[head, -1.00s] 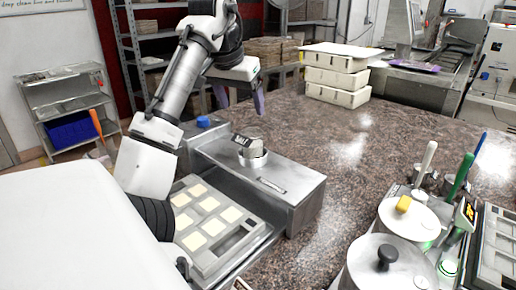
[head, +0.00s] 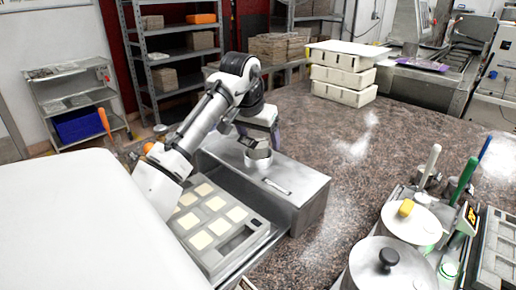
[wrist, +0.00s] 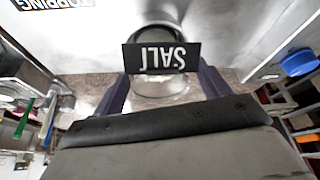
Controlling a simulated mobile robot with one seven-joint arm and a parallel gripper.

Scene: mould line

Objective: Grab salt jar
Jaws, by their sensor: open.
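The salt jar (head: 258,162) is a small round metallic container standing on the grey metal box (head: 310,190). In the wrist view its black label (wrist: 162,57) reads SALT upside down, with the round jar around it. My gripper (wrist: 163,78) is open, its dark purple fingers on either side of the jar in that view. I cannot tell whether they touch it. In the head view my gripper (head: 262,138) is at the jar, and my wrist hides the jar's upper part and label.
A tray of pale squares (head: 215,250) lies in front of the metal box. Lidded round pots (head: 375,270) with coloured handles stand at the lower right. White stacked crates (head: 343,75) stand at the back. The counter (head: 370,150) between is clear.

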